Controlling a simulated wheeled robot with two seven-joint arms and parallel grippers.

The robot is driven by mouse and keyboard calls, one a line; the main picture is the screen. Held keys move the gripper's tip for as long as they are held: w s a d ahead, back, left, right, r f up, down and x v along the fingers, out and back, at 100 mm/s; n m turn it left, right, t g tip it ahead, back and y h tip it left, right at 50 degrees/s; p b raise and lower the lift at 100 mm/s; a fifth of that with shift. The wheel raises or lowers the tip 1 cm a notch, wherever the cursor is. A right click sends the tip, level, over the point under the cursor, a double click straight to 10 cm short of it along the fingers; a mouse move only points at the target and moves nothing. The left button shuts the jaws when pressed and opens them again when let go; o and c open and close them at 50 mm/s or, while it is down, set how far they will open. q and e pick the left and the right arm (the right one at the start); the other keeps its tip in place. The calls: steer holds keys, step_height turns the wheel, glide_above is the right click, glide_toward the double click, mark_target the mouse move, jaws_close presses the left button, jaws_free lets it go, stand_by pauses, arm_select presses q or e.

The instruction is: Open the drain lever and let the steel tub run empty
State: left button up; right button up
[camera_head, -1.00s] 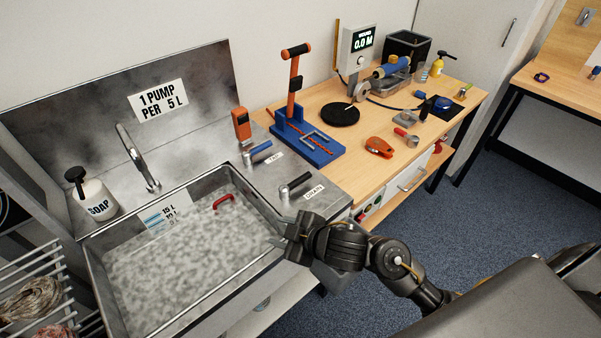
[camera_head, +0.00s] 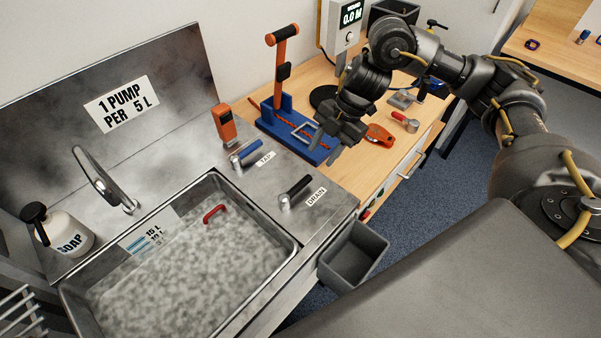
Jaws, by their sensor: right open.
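The steel tub (camera_head: 285,262) is sunk in the steel counter and holds cloudy, foamy grey water. A red handle (camera_head: 214,213) shows at the water near the tub's back right, beside the white level label (camera_head: 150,232). The drain lever (camera_head: 296,191) has a black grip on a steel pivot, lies by the tub's right rim next to the DRAIN label (camera_head: 316,196), and points up and right. My right gripper (camera_head: 326,146) is open and empty, above the blue stand's near end, up and right of the drain lever and apart from it. My left gripper is not in view.
The blue-gripped tap lever (camera_head: 245,151) is behind the drain lever, with an orange device (camera_head: 226,125) beyond. The blue stand (camera_head: 292,128) is close to my right gripper. A soap bottle (camera_head: 62,229) stands left. A grey bin (camera_head: 352,257) is right of the counter.

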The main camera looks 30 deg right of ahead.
mark_target(302, 183)
steer(key=p+x, duration=0.1)
steer(key=x, duration=1)
steer(key=shift+w+a+r+p, duration=0.1)
steer(key=shift+a+p, duration=0.15)
steer(key=shift+p, duration=0.15)
jaws_close()
